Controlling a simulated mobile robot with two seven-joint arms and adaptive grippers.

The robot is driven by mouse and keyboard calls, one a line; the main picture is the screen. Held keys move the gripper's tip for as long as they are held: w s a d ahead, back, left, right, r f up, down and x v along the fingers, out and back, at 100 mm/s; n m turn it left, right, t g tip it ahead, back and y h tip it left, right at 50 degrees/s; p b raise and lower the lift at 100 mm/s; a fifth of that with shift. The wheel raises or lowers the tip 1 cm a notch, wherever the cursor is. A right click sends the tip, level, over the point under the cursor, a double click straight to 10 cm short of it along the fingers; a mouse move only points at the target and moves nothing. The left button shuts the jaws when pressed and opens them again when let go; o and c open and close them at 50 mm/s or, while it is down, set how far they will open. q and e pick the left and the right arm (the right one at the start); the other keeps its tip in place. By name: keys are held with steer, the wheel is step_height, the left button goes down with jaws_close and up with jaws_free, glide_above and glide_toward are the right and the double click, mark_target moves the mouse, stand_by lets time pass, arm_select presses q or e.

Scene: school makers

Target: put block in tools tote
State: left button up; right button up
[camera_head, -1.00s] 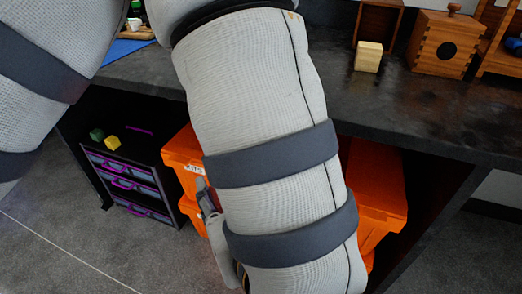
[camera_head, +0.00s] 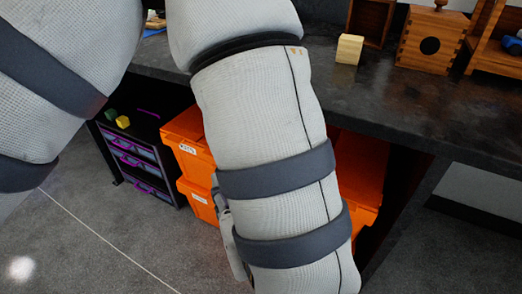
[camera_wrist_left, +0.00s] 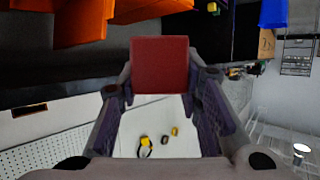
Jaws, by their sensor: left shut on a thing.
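A red block (camera_wrist_left: 160,65) is clamped between the fingers of my left gripper (camera_wrist_left: 161,88) in the left wrist view. In the head view my arm covers most of the left gripper; only a grey edge of it (camera_head: 230,240) shows, and the block is hidden. Orange totes stand under the bench: an upper one (camera_head: 183,133) and a lower one (camera_head: 196,199) left of my arm, each with a white label. I cannot read which is the tools tote. More orange (camera_head: 360,170) shows right of my arm. Orange totes also fill the upper left of the wrist view (camera_wrist_left: 82,22).
The dark bench top (camera_head: 365,100) carries a pale wooden block (camera_head: 349,49) and a wooden box with a round hole (camera_head: 429,38). A black drawer unit (camera_head: 135,160) with purple handles stands under it, with a yellow cube (camera_head: 122,121) on top. Grey floor (camera_head: 90,235) is clear at lower left.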

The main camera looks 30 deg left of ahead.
arm_select(q)
steer(key=w+d+f+m+t+h+b, duration=0.3)
steer(key=w+f+m+t+h+b, duration=0.4)
steer(key=w+f, duration=0.6)
steer(key=a+f+m+t+h+b, duration=0.3)
steer(key=a+f+m+h+b, duration=0.1)
steer(key=f+m+h+b, duration=0.15)
steer(key=w+r+b, duration=0.1)
steer(key=w+b, duration=0.5)
steer(key=w, duration=1.3)
steer(key=shift+w+d+h, duration=0.2)
steer(key=shift+d+h, duration=0.25)
arm_select(e)
steer(key=s+f+g, duration=0.1)
steer(key=s+f, duration=0.2)
steer(key=f, duration=0.4)
steer(key=s+f+g, duration=0.2)
steer(key=s+f, duration=0.1)
steer(key=f, duration=0.4)
steer(key=shift+a+f, duration=0.25)
steer(key=shift+f, duration=0.1)
arm_select(q)
steer(key=shift+r+n, duration=0.1)
steer(key=shift+n, duration=0.15)
steer(key=o, duration=1.1)
